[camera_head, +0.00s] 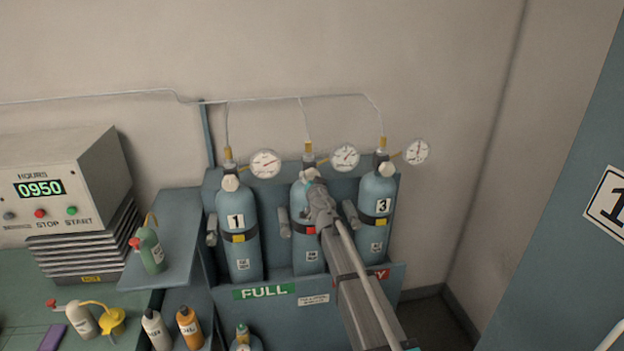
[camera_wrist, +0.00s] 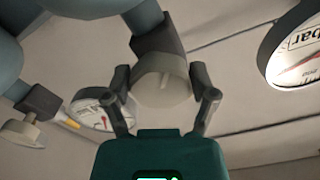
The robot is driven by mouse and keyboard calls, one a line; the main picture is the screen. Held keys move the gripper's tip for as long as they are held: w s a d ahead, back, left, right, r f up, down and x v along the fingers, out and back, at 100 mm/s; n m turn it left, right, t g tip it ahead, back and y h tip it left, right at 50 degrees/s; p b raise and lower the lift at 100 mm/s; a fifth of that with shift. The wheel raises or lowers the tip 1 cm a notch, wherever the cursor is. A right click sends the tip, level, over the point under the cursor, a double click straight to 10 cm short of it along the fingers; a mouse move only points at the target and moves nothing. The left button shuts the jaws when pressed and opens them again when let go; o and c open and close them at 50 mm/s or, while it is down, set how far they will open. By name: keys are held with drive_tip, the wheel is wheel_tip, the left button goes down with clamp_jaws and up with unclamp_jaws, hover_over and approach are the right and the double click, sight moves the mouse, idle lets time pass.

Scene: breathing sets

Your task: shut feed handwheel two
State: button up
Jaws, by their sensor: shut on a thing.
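Three blue cylinders stand in a rack in the head view. The middle one (camera_head: 308,252), between cylinder 1 (camera_head: 239,250) and cylinder 3 (camera_head: 376,240), is partly hidden by my arm. My gripper (camera_head: 314,180) is at its top. In the wrist view, a pale round handwheel (camera_wrist: 162,88) on a dark valve block sits between the two fingers of my gripper (camera_wrist: 163,98), which are shut on its sides. In the head view, this handwheel is mostly hidden by my gripper.
Pale handwheels on cylinder 1 (camera_head: 231,183) and cylinder 3 (camera_head: 386,169) flank my gripper. Round gauges (camera_head: 265,163), (camera_head: 345,157) and (camera_head: 417,152) stand close behind. A shelf (camera_head: 176,265) with a green bottle (camera_head: 149,250) is at left.

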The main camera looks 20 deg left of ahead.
drive_tip(key=m, duration=0.7)
drive_tip(key=shift+s+a+r, duration=0.1)
drive_tip(key=m, duration=0.7)
drive_tip(key=shift+r+p, duration=0.15)
drive_tip(key=shift+p, duration=0.2)
drive_tip(key=o, duration=1)
drive_tip(key=v, duration=1.2)
drive_tip(key=shift+a, duration=0.1)
